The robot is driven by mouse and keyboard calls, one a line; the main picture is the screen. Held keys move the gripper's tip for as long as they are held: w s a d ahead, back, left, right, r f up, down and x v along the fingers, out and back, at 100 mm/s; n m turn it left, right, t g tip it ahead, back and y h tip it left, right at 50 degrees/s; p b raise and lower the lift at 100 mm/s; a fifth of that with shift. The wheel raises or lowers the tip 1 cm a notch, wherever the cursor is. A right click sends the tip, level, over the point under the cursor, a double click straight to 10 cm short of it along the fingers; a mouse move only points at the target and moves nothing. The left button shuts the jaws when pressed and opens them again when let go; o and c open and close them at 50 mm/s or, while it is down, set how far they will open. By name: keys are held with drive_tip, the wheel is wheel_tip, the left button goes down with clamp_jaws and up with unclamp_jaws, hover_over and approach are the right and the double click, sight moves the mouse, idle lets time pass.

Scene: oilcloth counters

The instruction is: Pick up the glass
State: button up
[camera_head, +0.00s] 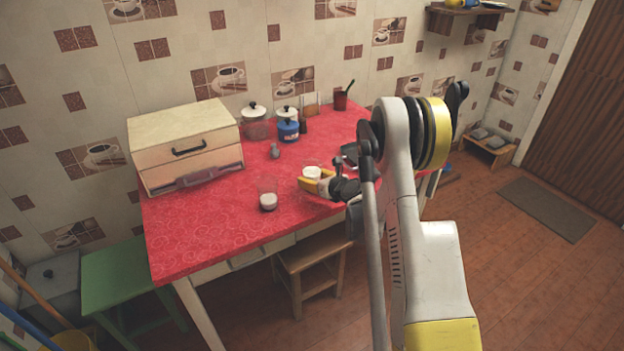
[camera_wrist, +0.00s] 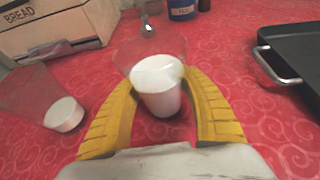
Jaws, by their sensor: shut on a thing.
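A clear glass with white contents (camera_wrist: 158,88) stands upright between the yellow fingers of my gripper (camera_wrist: 163,98) in the wrist view. The fingers close on it from both sides. In the head view the same glass (camera_head: 312,172) shows at the tips of my gripper (camera_head: 316,182), over the red counter. I cannot tell whether its base touches the cloth. A second clear glass with white contents (camera_head: 268,200) stands apart to the left, and also shows at the left of the wrist view (camera_wrist: 63,112).
The red oilcloth table (camera_head: 205,235) bears a wooden bread box (camera_head: 185,140) at the back left. A dark pan (camera_wrist: 295,55) lies right of my gripper. The table's front left is clear.

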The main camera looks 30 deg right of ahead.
sight(307, 166)
drive_tip(key=shift+r, duration=0.2)
drive_tip(key=shift+r+p, duration=0.5)
drive_tip(key=shift+r, duration=0.25)
wheel_tip(307, 166, up, 2)
drive_tip(key=shift+r+p, duration=0.25)
drive_tip(key=shift+p, duration=0.5)
drive_tip(key=s+d+r+p, duration=0.4)
drive_tip(key=s+d+r, duration=0.1)
drive_tip(key=d, duration=0.5)
drive_tip(key=shift+s+r, duration=0.3)
drive_tip(key=shift+r, duration=0.5)
drive_tip(key=shift+d, duration=0.1)
